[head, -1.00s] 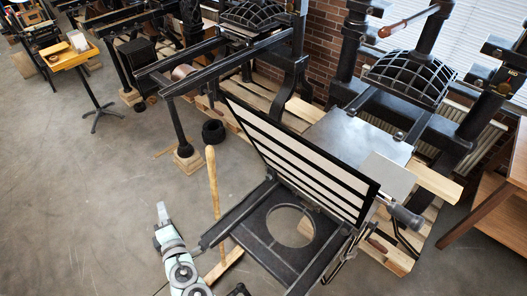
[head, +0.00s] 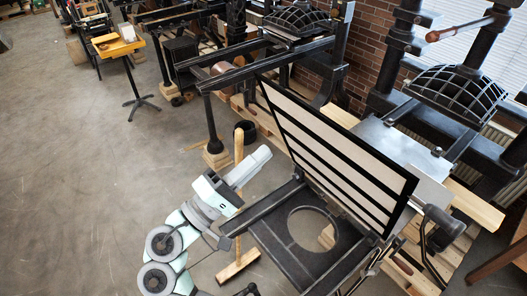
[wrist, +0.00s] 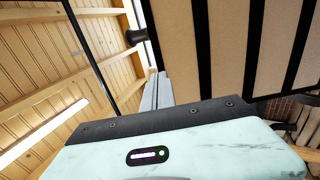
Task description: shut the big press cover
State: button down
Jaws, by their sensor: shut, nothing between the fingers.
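The big press cover (head: 337,143) is a black frame with pale panels and dark bars, standing raised and tilted above the press. In the wrist view the cover (wrist: 226,45) fills the upper right, close to my fingers. The press's black lower frame (head: 268,238), with a round opening, lies below and in front of it. My gripper (head: 262,157) is shut and empty, to the left of the cover. Its fingers (wrist: 157,90) show together in the wrist view, pointing up beside the cover's edge. I cannot tell whether they touch it.
A wooden post (head: 239,185) stands just behind my gripper. A flat metal plate (head: 385,145) and a domed ribbed press head (head: 458,95) are behind the cover. A handle with a dark grip (head: 445,220) sticks out at right. The floor at left is open.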

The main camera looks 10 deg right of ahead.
aim_at(309, 112)
jog(key=p+x, duration=0.2)
jog(key=x, duration=0.9)
jog(key=shift+w+d, duration=0.1)
jog(key=shift+d, duration=0.05)
